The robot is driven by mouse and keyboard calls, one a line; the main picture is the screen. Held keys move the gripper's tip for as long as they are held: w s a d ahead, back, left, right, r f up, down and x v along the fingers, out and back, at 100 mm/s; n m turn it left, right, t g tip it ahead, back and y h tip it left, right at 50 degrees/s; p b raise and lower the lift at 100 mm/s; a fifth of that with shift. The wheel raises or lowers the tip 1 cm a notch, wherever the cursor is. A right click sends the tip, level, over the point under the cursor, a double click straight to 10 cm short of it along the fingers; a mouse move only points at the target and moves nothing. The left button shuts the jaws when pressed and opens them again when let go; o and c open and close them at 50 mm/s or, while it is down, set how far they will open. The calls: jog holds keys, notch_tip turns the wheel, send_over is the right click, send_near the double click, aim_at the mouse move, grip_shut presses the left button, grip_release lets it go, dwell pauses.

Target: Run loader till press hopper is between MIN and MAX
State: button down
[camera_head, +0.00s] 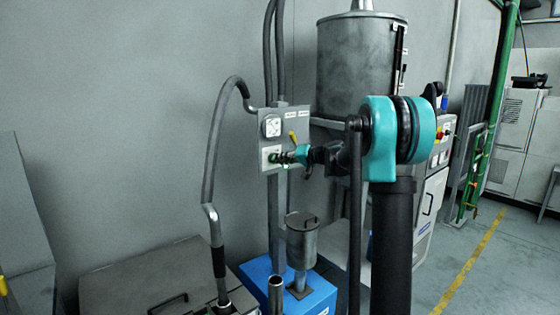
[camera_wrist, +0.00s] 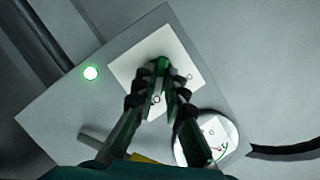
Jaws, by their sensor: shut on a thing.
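The grey control panel (camera_head: 290,116) on a post carries a green knob (camera_wrist: 161,66) on a white plate. My gripper (camera_wrist: 160,92) is shut on the green knob; it also shows at the panel in the head view (camera_head: 277,157). The knob's exact setting cannot be told. A green lamp (camera_wrist: 90,73) glows on the panel. A round dial (camera_wrist: 206,141) shows beside the plate. The large grey metal hopper (camera_head: 352,62) stands behind my arm, with a dark upright strip (camera_head: 398,55) on its side. I cannot make out MIN or MAX marks or a level.
A yellow lever (camera_head: 292,138) sticks out from the panel. A bent hose (camera_head: 212,150) runs to a grey bin (camera_head: 150,285) at lower left. A blue box (camera_head: 318,296) bears a small metal canister (camera_head: 302,242). Open floor with a yellow line (camera_head: 470,262) lies at right.

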jog(key=c, duration=1.6)
grip_release()
jog(key=v, duration=1.2)
